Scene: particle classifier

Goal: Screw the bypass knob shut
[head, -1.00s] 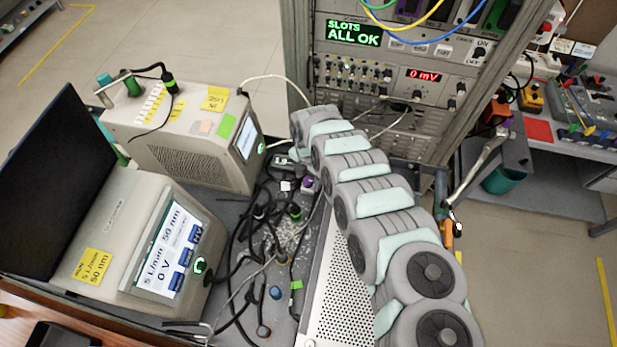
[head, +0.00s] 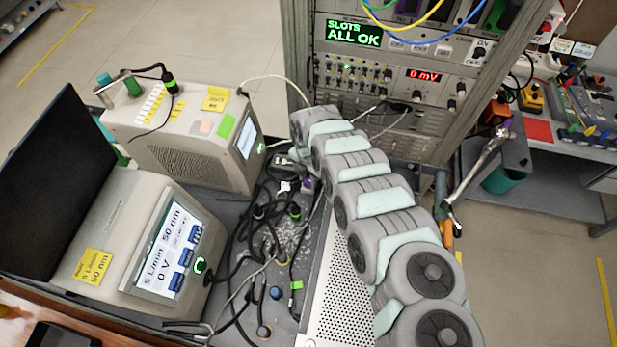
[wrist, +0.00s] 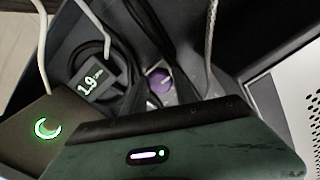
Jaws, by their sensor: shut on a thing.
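A round purple knob, which I take as the bypass knob (wrist: 157,79), shows in the middle of the wrist view with a pale mark on its face. My gripper (wrist: 160,92) is at the knob and shut on it; the dark body of the gripper fills the lower part of the wrist view and hides part of the contact. In the head view only a small purple patch of the knob (head: 309,187) shows beside my arm. How far the knob is turned cannot be told.
A small black display reading 1.9 (wrist: 89,81) sits left of the knob, with cables close around. A beige instrument with a green crescent light (wrist: 46,128) is at the left. A perforated metal case (head: 335,290) lies beside my arm. The rack display (head: 354,34) reads "SLOTS ALL OK".

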